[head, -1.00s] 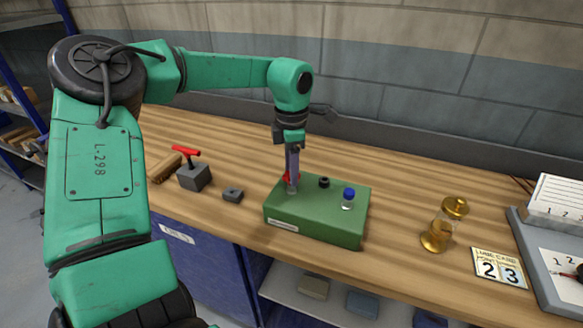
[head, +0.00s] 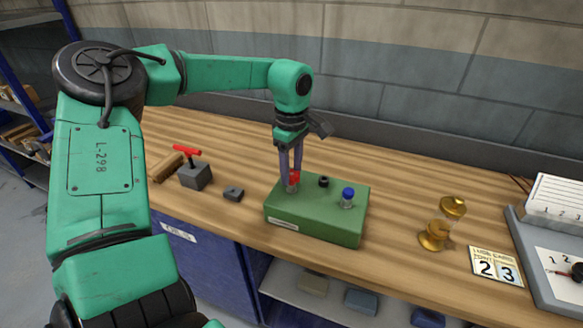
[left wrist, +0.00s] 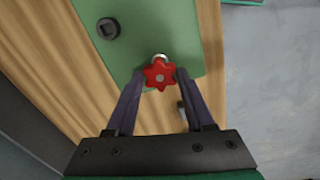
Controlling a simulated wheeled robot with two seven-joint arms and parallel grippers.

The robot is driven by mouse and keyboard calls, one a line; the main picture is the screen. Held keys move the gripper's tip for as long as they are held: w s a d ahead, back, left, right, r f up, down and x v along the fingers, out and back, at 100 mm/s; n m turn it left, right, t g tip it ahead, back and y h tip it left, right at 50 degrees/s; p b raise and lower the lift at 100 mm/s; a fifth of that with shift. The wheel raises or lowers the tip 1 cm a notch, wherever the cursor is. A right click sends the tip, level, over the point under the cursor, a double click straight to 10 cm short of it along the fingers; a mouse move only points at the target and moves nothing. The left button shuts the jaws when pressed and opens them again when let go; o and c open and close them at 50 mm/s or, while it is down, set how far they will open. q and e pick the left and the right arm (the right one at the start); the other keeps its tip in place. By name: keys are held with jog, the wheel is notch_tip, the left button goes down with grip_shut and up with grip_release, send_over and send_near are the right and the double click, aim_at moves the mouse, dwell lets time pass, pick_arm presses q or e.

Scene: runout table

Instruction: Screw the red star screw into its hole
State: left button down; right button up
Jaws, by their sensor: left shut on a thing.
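The red star screw (left wrist: 160,73) is between the fingertips of my left gripper (head: 291,179), which is shut on its head. In the head view the red screw head (head: 294,177) shows just above the left part of the green block (head: 315,227). A pale metal collar shows beneath the head, at the block's top; how deep the screw sits is hidden. A black socket (head: 324,182) and a blue-capped piece (head: 348,197) are also on the block. The left wrist view shows the black socket (left wrist: 108,28) too. My right gripper is not in view.
A grey block with a red T-handle (head: 195,175) and a small dark block (head: 233,193) stand left of the green block. A brass oiler (head: 436,234), a number card (head: 496,267) and a grey tray (head: 535,270) are on the right. The table behind is clear.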

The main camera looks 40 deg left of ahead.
pick_arm(q)
jog(key=m, duration=0.6)
jog(key=shift+m, duration=0.3)
jog(key=shift+c, duration=1.6)
grip_release()
